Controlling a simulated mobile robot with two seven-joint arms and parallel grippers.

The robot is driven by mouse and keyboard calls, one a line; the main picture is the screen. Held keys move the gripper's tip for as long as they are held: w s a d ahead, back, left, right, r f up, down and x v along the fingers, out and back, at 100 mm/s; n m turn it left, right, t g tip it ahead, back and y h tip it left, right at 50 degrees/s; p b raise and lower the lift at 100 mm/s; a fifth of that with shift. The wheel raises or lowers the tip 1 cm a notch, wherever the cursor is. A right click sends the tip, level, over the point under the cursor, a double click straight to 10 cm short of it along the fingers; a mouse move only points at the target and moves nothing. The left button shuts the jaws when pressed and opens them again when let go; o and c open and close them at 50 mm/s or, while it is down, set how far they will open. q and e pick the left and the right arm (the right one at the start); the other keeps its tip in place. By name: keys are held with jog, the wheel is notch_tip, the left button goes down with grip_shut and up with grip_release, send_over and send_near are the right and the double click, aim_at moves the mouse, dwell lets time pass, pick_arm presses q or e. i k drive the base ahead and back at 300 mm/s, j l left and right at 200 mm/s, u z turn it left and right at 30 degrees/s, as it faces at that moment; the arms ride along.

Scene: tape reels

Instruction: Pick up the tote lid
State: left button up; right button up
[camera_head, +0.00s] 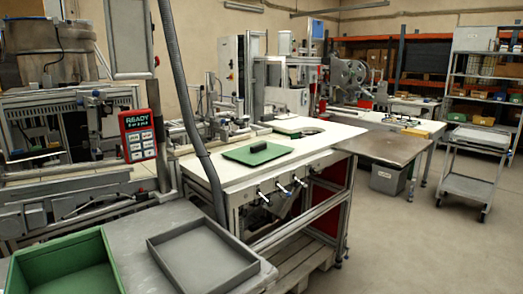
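A flat green panel (257,153) lies on the white-topped workbench in the middle of the view. It looks like the tote lid. A small dark piece (258,147), perhaps a handle, sits on top of it. An open green tote (92,249) stands on the grey table at the lower left, cut off by the picture edge. Neither of my grippers is in view.
A shallow grey tray (226,242) sits beside the green tote on the grey table (135,227). A dark hose or cable (187,100) hangs down between that table and the white workbench (215,170). A cart (470,170) stands at right; the floor (400,245) before it is clear.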

aim_at(254, 155)
jog(key=i+l+u, duration=0.1)
jog(key=i+l, duration=0.45)
jog(key=l, duration=0.25)
jog(key=i+l+u, duration=0.15)
jog(key=i+l, duration=0.15)
jog(key=l, duration=0.15)
jog(key=i+l+u, duration=0.1)
jog(key=i+l, duration=0.15)
jog(key=l, duration=0.15)
